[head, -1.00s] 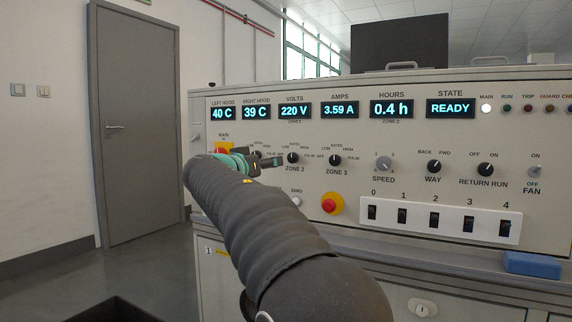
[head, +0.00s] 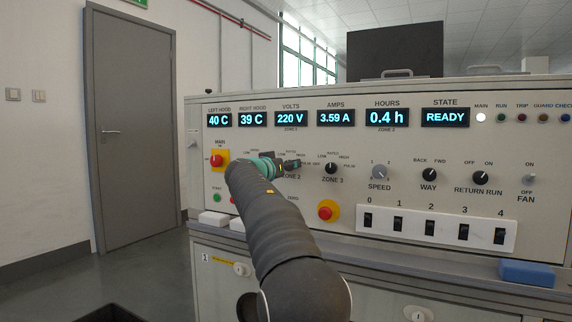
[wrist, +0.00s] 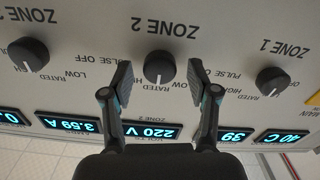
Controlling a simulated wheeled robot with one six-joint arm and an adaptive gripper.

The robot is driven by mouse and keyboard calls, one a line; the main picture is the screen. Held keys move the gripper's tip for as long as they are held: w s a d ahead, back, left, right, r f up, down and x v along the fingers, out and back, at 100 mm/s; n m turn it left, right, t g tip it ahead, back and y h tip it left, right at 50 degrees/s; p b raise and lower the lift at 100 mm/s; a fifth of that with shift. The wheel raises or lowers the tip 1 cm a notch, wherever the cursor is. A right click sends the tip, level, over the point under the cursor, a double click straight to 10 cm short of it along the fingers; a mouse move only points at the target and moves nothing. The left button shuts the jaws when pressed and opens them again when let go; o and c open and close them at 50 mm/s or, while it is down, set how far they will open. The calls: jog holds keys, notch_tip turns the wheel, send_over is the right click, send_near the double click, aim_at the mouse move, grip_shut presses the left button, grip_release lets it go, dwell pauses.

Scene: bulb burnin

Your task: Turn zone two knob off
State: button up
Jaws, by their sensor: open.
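In the wrist view, which is upside down, the dark zone two knob (wrist: 159,67) sits between my open fingers. Its white pointer line faces the RATED label. My gripper (wrist: 159,80) has one finger on each side of the knob, with a small gap visible on both sides. The ZONE 2 label is readable beyond the knob. In the head view, my gripper (head: 290,164) is at the panel over the zone two position and mostly hides that knob.
The zone one knob (wrist: 272,81) and zone three knob (wrist: 28,54) flank it. In the head view, a red emergency button (head: 328,211) is below right and a yellow-backed red main switch (head: 217,160) is left. A blue block (head: 527,272) lies on the ledge.

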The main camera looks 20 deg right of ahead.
jog(key=shift+w+d, duration=0.1)
grip_shut()
dwell(0.4)
jog(key=shift+w+f+n+p, duration=0.1)
jog(key=shift+n+p, duration=1.4)
jog(key=shift+n, duration=6.4)
